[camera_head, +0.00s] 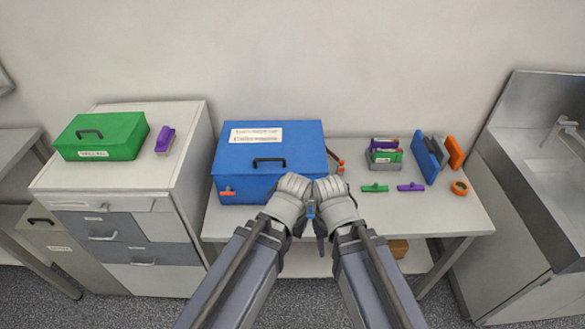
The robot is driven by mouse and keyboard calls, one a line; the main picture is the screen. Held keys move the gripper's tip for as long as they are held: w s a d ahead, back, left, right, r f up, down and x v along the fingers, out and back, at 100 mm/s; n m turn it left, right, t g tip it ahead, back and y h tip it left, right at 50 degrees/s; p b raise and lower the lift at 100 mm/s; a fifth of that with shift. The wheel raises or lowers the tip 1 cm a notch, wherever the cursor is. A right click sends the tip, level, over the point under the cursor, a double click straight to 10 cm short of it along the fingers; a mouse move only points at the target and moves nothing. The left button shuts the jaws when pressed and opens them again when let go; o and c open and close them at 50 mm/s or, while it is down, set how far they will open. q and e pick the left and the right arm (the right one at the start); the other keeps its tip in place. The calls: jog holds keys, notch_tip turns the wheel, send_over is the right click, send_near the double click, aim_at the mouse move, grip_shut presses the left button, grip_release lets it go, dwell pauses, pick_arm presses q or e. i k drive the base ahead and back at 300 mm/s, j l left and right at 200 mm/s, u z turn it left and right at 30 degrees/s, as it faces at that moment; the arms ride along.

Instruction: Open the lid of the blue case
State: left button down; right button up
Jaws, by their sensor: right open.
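The blue case (228,162) stands on the white table, left of its middle. Its lid is down, with a white label (256,135) and a black handle (269,161) on top. An orange latch (228,193) shows low on its front left. My right gripper (319,238) is open, in front of the case's right front corner. My left arm ends close beside it at the case's front edge; its fingers are hard to make out. The two wrists hide the right part of the case's front. I cannot tell whether either gripper touches the case.
A green case (108,138) and a purple tool (165,139) lie on the white cabinet (184,160) at left. A sink (560,160) stands far right.

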aim_at(247, 147)
jog(key=z, duration=1.4)
jog(key=k+j, duration=0.75)
jog(key=k, duration=0.2)
jog(key=i+j+z, duration=0.05)
